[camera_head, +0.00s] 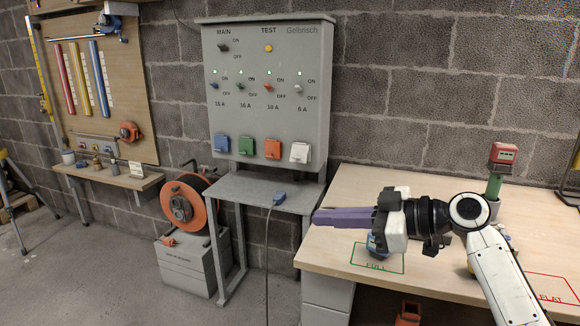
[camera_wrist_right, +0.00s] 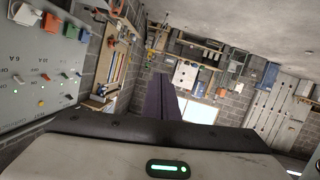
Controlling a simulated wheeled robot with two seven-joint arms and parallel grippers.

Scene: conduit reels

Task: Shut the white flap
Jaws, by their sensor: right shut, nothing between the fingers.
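The white flap (camera_head: 300,152) is the rightmost in the row of coloured socket flaps on the grey panel (camera_head: 315,100). It seems to stand out a little from the panel, but I cannot tell its exact angle. In the right wrist view the white flap (camera_wrist_right: 27,14) shows at the upper left corner. My right gripper (camera_head: 316,217) is shut and empty, its purple fingers pointing left. It appears below and right of the flap, over the wooden table's left end, apart from the panel. My left gripper is in neither view.
Orange (camera_head: 272,149), green (camera_head: 246,147) and blue (camera_head: 221,144) flaps are to the left of the white one. The wooden table (camera_head: 400,190) carries a red-and-green device (camera_head: 500,160).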

